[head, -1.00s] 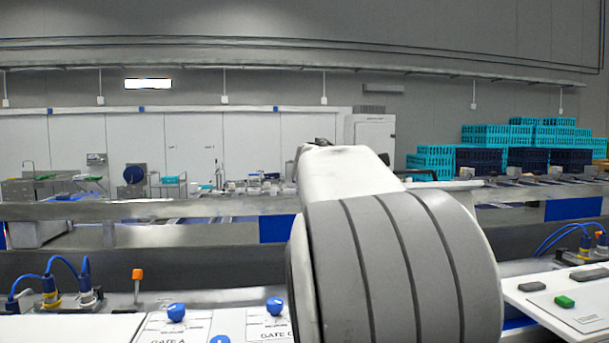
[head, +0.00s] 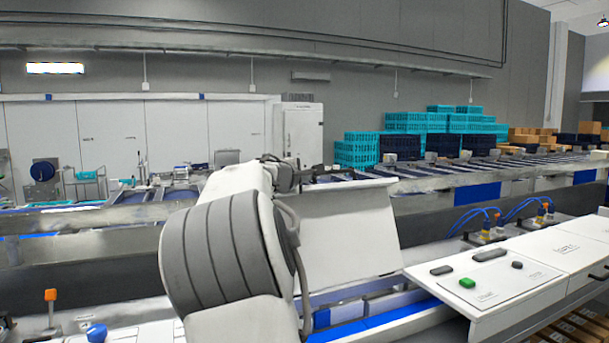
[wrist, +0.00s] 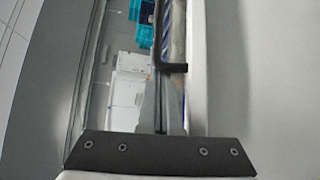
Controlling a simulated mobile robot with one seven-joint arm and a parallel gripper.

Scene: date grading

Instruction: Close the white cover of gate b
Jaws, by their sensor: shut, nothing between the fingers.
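A white cover (head: 345,240) stands raised and open, tilted slightly back, above a blue-edged channel in the head view. No gate label can be read on it, so I cannot tell from the frames that it is gate b. A broad pale surface, probably the same cover, fills the right of the wrist view (wrist: 255,75). My gripper (head: 280,172) is at the cover's upper left, partly hidden by my own arm. In the wrist view, my gripper (wrist: 160,125) is shut and empty beside the pale surface. A dark bent bar (wrist: 171,68) shows just beyond it; contact cannot be judged.
A white control panel (head: 490,290) with a green button (head: 467,283) lies right of the channel. A blue knob (head: 96,333) and an orange-topped post (head: 50,297) are at lower left. Blue cables (head: 480,215) rise at right. A metal rail runs behind the cover.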

